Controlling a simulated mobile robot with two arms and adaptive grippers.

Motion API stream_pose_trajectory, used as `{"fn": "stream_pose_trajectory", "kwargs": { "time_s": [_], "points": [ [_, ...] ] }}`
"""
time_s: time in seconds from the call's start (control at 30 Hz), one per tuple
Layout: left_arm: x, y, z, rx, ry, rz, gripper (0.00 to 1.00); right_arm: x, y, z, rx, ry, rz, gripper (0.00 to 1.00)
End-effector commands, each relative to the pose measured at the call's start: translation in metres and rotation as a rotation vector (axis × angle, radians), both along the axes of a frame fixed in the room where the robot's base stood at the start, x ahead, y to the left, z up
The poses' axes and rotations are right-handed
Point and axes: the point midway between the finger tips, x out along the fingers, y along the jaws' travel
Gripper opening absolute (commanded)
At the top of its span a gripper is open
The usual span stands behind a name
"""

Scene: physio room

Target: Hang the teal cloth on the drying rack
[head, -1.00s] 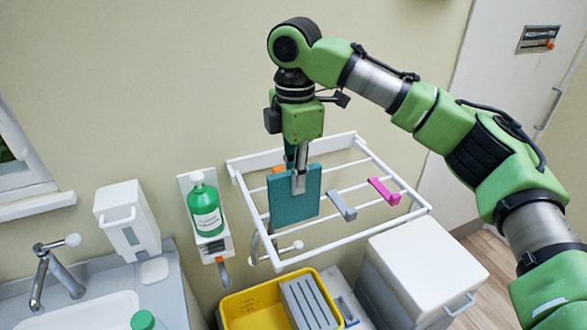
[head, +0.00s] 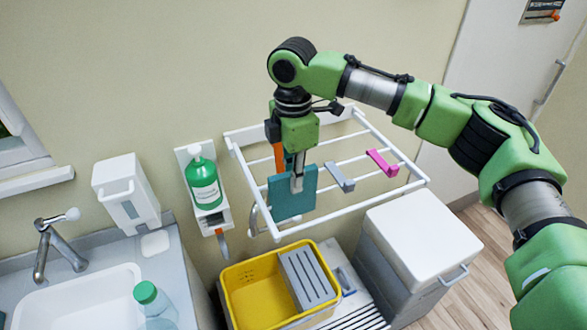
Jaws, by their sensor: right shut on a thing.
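The teal cloth (head: 291,199) hangs flat and upright at the left part of the white drying rack (head: 398,188), which is fixed to the wall. My right gripper (head: 297,183) is shut on the cloth near its upper edge. The cloth covers part of the rack's bars, and I cannot tell whether it rests on one. A grey clip (head: 340,177) and a pink clip (head: 382,163) sit on the rack's bars to the right. An orange item (head: 277,151) shows behind the gripper. My left gripper is not in view.
A yellow bin (head: 262,301) with a grey block (head: 307,278) stands below the rack. A white-lidded box (head: 422,236) is at the lower right. A green bottle (head: 204,182) in a wall holder, a white dispenser (head: 126,193) and a sink (head: 85,303) are on the left.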

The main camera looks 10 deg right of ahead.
Motion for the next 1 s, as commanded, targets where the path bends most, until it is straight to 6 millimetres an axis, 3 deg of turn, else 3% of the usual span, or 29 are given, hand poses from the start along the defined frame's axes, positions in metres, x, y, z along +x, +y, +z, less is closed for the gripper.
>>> {"fn": "stream_pose_trajectory", "kwargs": {
  "time_s": [0.7, 1.0],
  "points": [
    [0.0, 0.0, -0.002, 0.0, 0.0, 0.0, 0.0, -0.001, 0.0, -0.058, 0.001, 0.002, 0.001, 0.0],
    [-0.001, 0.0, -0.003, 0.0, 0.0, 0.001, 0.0, -0.001, 0.0, -0.074, 0.0, 0.001, 0.002, 0.0]
  ]
}}
